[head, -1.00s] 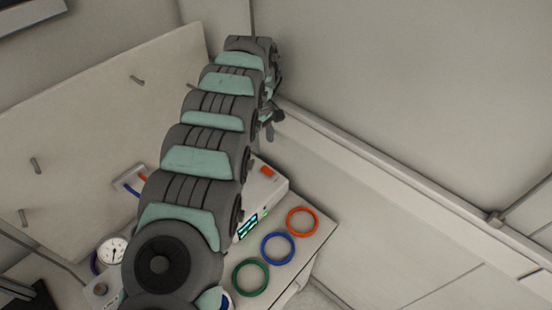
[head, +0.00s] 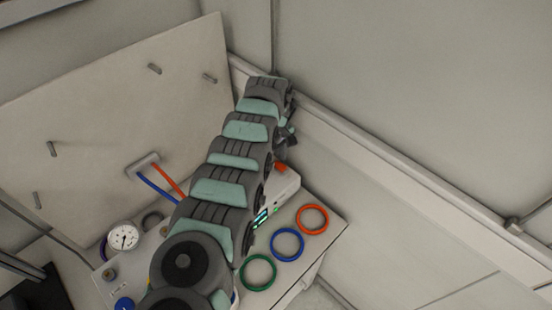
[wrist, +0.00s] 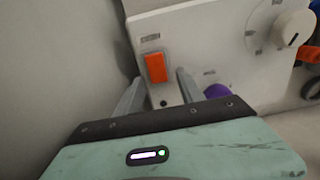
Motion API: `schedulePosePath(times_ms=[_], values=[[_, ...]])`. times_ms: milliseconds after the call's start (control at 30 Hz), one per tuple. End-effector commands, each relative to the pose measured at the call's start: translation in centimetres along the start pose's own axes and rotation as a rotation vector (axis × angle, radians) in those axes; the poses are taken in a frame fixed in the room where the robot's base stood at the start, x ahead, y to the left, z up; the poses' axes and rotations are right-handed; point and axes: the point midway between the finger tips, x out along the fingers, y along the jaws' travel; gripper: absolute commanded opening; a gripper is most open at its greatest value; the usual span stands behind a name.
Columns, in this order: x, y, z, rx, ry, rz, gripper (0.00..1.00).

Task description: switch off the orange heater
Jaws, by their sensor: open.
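An orange rocker switch (wrist: 156,68) is set in the face of a white unit (wrist: 215,30) in the wrist view. It also shows in the head view (head: 281,168), at the far end of the white unit (head: 284,190). My gripper (wrist: 160,77) is open and empty, its two grey fingers on either side of the switch's lower part in the picture. I cannot tell whether they touch the panel. In the head view my gripper (head: 284,148) is close to the switch, partly hidden by my arm. The switch's on or off position is not clear.
A white knob (wrist: 293,28) is on the unit's face, with a purple part (wrist: 217,90) below.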

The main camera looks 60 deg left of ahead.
Motion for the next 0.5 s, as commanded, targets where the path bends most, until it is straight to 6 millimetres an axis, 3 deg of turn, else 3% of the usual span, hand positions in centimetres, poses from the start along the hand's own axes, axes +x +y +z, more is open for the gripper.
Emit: schedulePosePath(times_ms=[167,500], values=[[-0.06,0.03,0.01,0.0,0.0,0.0,0.45],[-0.09,0.04,0.01,0.001,0.001,0.0,0.17]])
